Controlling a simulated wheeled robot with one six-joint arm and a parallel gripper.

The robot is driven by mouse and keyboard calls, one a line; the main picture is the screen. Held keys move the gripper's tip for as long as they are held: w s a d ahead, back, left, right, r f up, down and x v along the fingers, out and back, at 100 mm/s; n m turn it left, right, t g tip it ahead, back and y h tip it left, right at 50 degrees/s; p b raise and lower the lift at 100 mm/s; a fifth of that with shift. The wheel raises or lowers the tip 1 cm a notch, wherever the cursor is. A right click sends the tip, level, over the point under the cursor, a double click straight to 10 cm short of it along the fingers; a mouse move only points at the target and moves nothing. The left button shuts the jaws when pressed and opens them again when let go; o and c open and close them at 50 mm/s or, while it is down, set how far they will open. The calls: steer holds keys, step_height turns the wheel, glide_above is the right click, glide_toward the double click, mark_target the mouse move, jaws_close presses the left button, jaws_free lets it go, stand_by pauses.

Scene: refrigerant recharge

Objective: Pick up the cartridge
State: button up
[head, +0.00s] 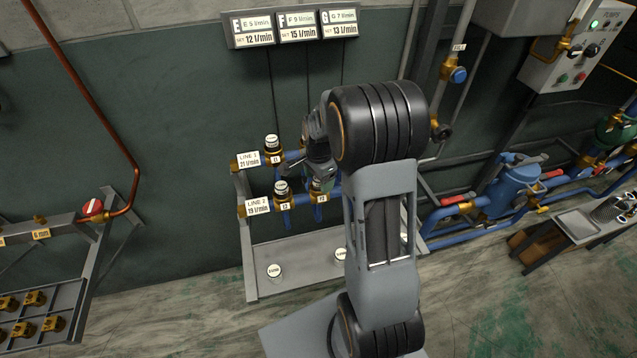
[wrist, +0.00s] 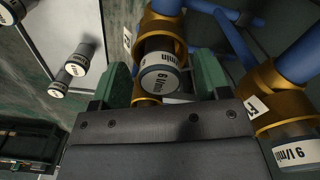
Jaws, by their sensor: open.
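In the wrist view, a white-capped cartridge marked 6 l/min (wrist: 162,78) sits in a brass socket (wrist: 165,32) on a blue pipe. My gripper (wrist: 160,78) is open, with its two green fingers on either side of this cartridge. I cannot tell whether the fingers touch it. Another cartridge marked 9 l/min (wrist: 295,152) sits in a brass socket at the right. In the head view my gripper (head: 322,176) is at the pipe rack, and my arm hides part of the rack. Cartridges also stand at line 1 (head: 272,143) and line 2 (head: 281,188).
Loose cartridges stand on the grey shelf (head: 300,282) below the rack, one at left (head: 275,271) and one beside my arm (head: 341,254). A sign panel (head: 290,27) hangs above. A tray of brass parts (head: 35,315) is at far left. Blue pipes run close to my fingers.

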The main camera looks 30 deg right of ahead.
steer(key=shift+c, duration=0.4)
steer(key=c, duration=1)
